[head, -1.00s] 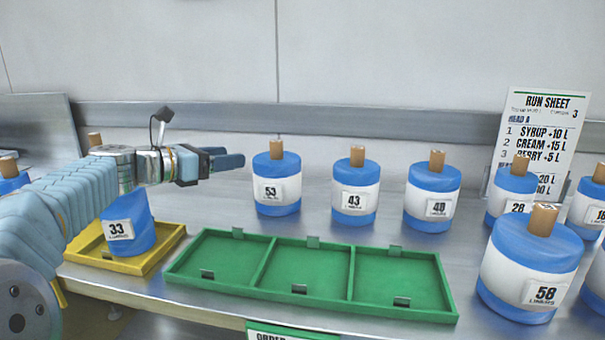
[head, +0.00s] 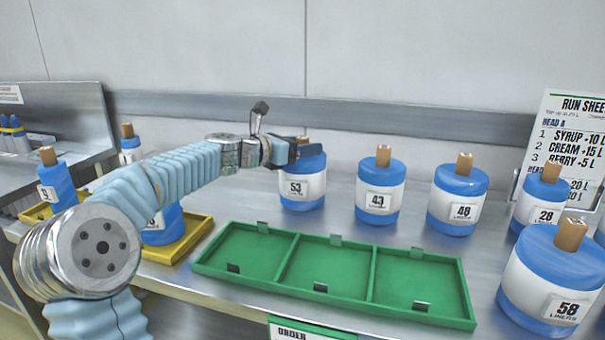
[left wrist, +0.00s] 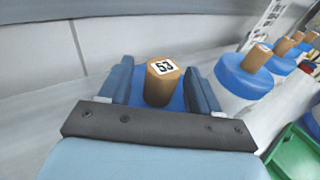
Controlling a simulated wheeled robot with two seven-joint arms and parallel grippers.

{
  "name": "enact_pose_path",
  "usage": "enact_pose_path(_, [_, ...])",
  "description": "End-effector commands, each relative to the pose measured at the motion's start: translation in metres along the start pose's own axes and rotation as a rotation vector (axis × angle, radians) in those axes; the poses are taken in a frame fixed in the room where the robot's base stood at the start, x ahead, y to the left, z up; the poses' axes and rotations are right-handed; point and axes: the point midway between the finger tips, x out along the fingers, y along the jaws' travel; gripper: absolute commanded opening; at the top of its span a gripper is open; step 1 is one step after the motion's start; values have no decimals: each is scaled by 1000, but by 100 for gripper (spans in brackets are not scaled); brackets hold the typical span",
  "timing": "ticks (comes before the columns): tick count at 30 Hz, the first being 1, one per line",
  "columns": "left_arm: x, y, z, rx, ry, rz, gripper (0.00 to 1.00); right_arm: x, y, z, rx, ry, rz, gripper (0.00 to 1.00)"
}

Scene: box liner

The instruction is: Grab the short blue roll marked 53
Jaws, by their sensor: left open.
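The short blue and white roll marked 53 (head: 303,188) stands upright on the steel counter behind the green tray. Its brown core, with a 53 label on top (left wrist: 163,80), shows in the left wrist view between my open left gripper's (left wrist: 160,83) two blue fingers. A gap shows on each side of the core. In the head view my left gripper (head: 298,151) is at the top of this roll and hides most of its core. My right gripper is not in view.
Roll 43 (head: 380,190) and roll 48 (head: 458,194) stand to the right. The empty three-part green tray (head: 368,250) lies in front. Roll 58 (head: 549,280) is at the front right. A yellow tray (head: 190,238) is at left. The wall is close behind.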

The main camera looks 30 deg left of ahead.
Motion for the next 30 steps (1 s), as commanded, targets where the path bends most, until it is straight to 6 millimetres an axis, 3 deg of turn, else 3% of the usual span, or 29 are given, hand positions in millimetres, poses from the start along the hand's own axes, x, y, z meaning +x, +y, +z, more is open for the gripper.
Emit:
enact_pose_path(7, [2, 0, 0, 1, 0, 0, 60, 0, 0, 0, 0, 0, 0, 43])
enact_pose_path(19, [1, 0, 0, 1, 0, 0, 0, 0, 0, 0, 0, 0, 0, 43])
enact_pose_path(30, [1, 0, 0, 1, 0, 0, 0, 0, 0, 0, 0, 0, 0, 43])
